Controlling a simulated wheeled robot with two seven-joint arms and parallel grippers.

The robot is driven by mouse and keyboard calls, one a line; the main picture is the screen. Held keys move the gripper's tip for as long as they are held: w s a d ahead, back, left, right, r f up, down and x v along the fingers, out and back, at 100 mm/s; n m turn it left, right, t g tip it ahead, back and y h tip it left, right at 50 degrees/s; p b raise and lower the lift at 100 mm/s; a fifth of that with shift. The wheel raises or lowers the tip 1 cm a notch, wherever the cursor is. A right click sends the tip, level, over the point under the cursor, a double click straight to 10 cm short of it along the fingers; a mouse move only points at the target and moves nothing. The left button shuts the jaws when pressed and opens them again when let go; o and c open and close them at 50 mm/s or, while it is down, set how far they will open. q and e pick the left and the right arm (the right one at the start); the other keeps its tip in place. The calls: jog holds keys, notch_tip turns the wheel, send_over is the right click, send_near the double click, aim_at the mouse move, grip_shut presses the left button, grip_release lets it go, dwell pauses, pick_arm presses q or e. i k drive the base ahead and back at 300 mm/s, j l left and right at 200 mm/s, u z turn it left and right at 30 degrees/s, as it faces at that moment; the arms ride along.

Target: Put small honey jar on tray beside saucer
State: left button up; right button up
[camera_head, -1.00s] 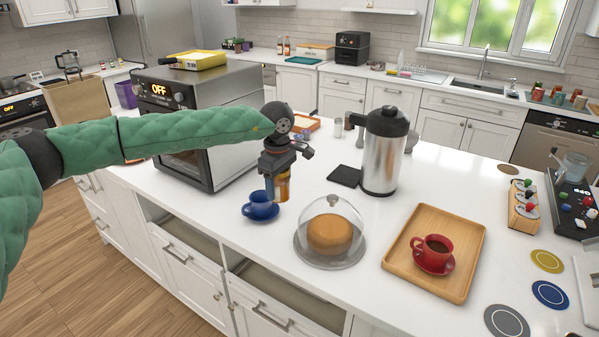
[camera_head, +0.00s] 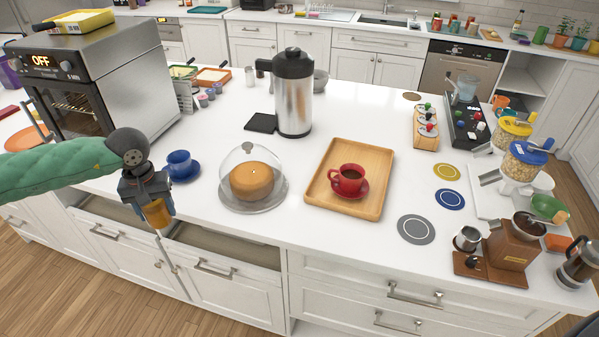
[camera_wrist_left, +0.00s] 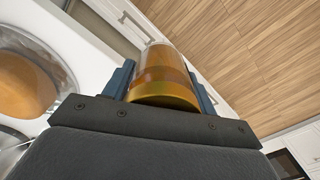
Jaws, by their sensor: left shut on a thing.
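My left gripper (camera_head: 152,212) is shut on the small honey jar (camera_head: 157,214), an amber jar. In the left wrist view the jar (camera_wrist_left: 163,75) sits between the two blue fingers, with its gold end nearest the camera. The gripper holds it at the counter's front edge, above the drawers, left of the tray. The wooden tray (camera_head: 374,157) lies on the white counter right of the cake dome. A red cup (camera_head: 348,178) stands on a red saucer (camera_head: 361,191) in the tray's front half. The tray is bare behind them. My right gripper is not in view.
A glass dome (camera_head: 249,160) over a cake stands between the jar and the tray. A blue cup on a saucer (camera_head: 182,168) is just behind my gripper. A tall steel flask (camera_head: 293,95) stands behind the dome. Coasters and a coffee grinder (camera_head: 507,247) are at the right.

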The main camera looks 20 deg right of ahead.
aim_at(358, 159)
jog(key=k+l+z, duration=0.3)
jog(key=l+z, duration=0.35)
jog(key=i+j+z, duration=0.15)
jog(key=j+z, duration=0.35)
jog(key=i+j+z, duration=0.1)
jog(key=j+z, duration=0.2)
jog(key=z, duration=0.15)
jog(key=j+z, duration=0.5)
